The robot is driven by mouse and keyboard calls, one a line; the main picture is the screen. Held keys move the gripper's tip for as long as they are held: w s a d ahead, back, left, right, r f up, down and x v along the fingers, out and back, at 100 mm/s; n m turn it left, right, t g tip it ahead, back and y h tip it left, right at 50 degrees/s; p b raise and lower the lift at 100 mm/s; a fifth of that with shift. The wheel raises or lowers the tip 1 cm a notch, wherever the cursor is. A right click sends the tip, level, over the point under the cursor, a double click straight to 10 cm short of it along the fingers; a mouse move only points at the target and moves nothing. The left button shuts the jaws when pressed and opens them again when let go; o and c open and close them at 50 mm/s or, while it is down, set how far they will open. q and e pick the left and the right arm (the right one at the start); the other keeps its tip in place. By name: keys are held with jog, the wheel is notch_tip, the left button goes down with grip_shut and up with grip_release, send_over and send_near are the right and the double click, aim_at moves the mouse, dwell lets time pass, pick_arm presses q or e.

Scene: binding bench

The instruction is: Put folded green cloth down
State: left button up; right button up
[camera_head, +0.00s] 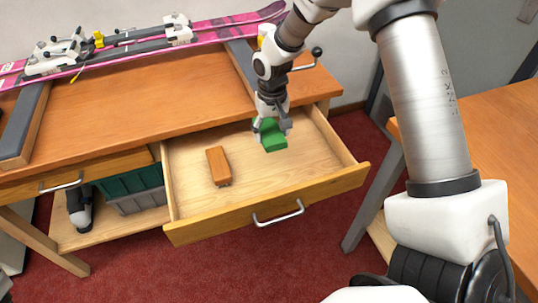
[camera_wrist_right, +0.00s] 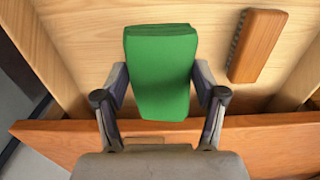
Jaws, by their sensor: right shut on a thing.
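The folded green cloth (camera_head: 270,136) is in the open drawer area, towards its right back part. In the right wrist view the cloth (camera_wrist_right: 162,75) sits between the two fingers. My right gripper (camera_head: 272,128) reaches down from above and is shut on the cloth, with a finger on each side of it. It also shows in the right wrist view (camera_wrist_right: 160,92). I cannot tell whether the cloth touches the drawer floor.
The open drawer (camera_head: 280,215) has a pale wooden floor with free room around a brown wooden brush (camera_head: 218,166). Pink skis (camera_head: 205,31) lie on the bench (camera_head: 150,95) above. Green and grey bins (camera_head: 130,186) stand on the shelf below left. Another table (camera_head: 490,130) is at right.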

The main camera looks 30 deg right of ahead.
aim_at(270, 162)
jog(key=shift+w+f, duration=0.2)
jog(key=shift+f, duration=0.3)
notch_tip(270, 162, down, 9)
jog(key=shift+f, duration=0.1)
jog(key=o, duration=1)
jog(key=shift+f, duration=0.1)
notch_tip(270, 162, up, 12)
jog(key=shift+r, duration=0.15)
